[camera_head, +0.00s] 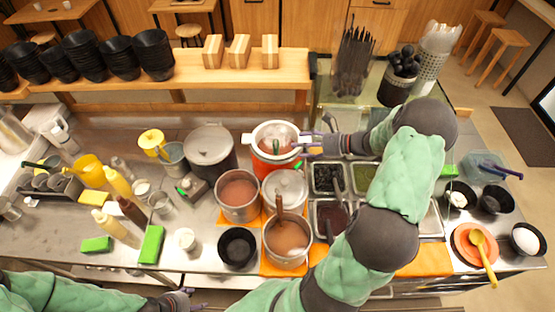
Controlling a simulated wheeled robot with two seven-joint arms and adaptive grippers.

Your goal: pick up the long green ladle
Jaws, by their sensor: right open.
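The long green ladle (277,148) stands in the orange pot with a white rim (262,157) near the back of the counter. My left gripper (188,298) is at the bottom edge, low in front of the counter and far from the pot. Its fingers are too small and cut off to read.
Steel pots of brown food (238,187) (286,236) and a lidded pot (285,187) stand close to the orange pot. Topping trays (327,180) lie to its right, partly under my right arm. A wooden shelf (215,77) with black bowls runs behind.

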